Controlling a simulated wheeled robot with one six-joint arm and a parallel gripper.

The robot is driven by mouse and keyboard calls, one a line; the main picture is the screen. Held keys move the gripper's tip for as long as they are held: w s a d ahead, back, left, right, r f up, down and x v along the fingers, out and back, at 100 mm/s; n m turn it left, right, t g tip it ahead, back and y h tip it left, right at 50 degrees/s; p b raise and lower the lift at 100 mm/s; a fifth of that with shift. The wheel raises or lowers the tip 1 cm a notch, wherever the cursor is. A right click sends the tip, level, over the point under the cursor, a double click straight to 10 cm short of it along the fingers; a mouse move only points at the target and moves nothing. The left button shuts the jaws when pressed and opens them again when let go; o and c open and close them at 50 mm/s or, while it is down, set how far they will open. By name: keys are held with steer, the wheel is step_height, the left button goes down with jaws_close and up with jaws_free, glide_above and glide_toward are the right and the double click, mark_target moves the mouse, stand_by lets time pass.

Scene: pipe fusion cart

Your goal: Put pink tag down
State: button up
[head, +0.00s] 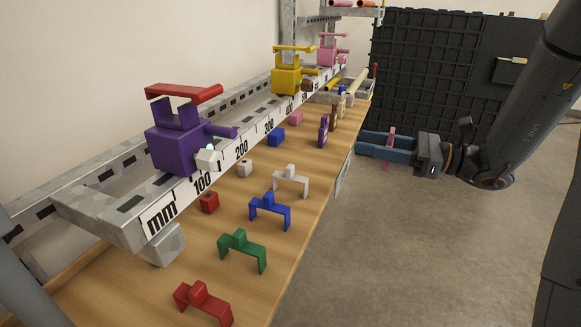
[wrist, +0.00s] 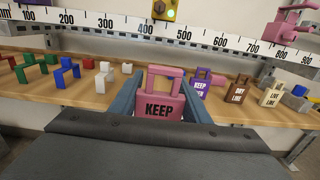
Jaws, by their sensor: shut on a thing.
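The pink tag (wrist: 160,106) reads "KEEP" and has a square loop handle on top. In the wrist view it sits upright between the two blue fingers of my gripper (wrist: 157,100), which is shut on it. In the head view my gripper (head: 388,146) is off the right edge of the wooden bench, over the floor. The tag's lower edge is hidden in the wrist view.
The wooden bench (head: 290,225) holds red, green, blue and white brackets and small blocks. Purple (wrist: 200,84), brown (wrist: 239,90) and cream (wrist: 270,95) tags stand on it. A ruler rail (head: 255,139) with purple, yellow and pink clamps runs behind. Bare bench shows among the tags.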

steer(key=b, duration=0.4)
glide_above(295, 161)
steer(key=shift+f, duration=0.1)
steer(key=shift+f+b, duration=0.55)
steer(key=shift+f, duration=1.2)
steer(key=shift+f, duration=0.1)
steer(key=o, duration=1)
steer(key=shift+s+d, duration=0.1)
steer(key=shift+d, duration=0.2)
steer(key=p+v, duration=0.1)
steer(key=v, duration=1)
steer(key=shift+d+p, duration=0.2)
steer(key=shift+p, duration=0.2)
